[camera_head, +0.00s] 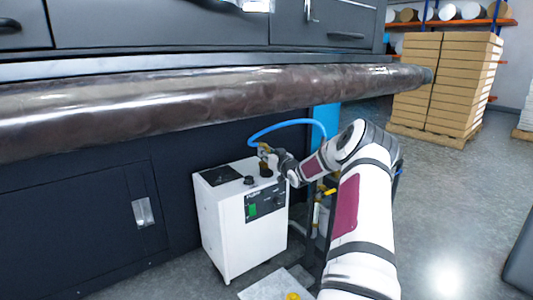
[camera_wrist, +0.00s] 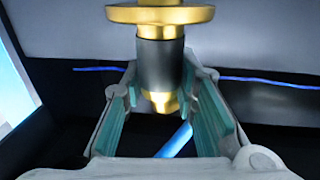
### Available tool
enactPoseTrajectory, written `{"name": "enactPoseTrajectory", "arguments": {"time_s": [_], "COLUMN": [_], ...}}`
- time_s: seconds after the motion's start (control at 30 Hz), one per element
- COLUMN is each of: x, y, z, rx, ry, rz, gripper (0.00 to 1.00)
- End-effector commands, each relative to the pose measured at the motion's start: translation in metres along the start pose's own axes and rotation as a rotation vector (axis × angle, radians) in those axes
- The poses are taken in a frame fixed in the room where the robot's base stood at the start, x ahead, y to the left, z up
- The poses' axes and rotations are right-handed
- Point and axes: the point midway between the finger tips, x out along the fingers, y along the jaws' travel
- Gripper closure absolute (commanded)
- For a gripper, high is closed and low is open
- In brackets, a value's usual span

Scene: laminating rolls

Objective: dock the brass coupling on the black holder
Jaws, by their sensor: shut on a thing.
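The brass coupling (camera_head: 263,149) is at my gripper (camera_head: 270,153) above the white box unit, with a blue hose (camera_head: 285,124) arching away from it. In the wrist view the coupling (camera_wrist: 160,15) shows a wide brass flange, a dark sleeve and a brass tip between the teal-padded fingers of my gripper (camera_wrist: 163,105). My gripper is shut on the coupling. A short black upright piece, seemingly the black holder (camera_head: 266,170), stands on the box top just below the coupling. I cannot tell whether they touch.
The white box unit (camera_head: 243,225) stands on the floor before a dark machine cabinet (camera_head: 85,215). A long dark roll (camera_head: 200,97) runs across above it. Stacked cartons (camera_head: 440,85) stand on a pallet at the back right.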

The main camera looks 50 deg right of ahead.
Motion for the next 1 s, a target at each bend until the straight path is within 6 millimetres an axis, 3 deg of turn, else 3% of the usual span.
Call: {"name": "enactPoseTrajectory", "arguments": {"time_s": [1.0], "x": [0.0], "y": [0.0], "z": [0.011], "rx": [0.0], "ry": [0.002], "rz": [0.0], "gripper": [1.0]}}
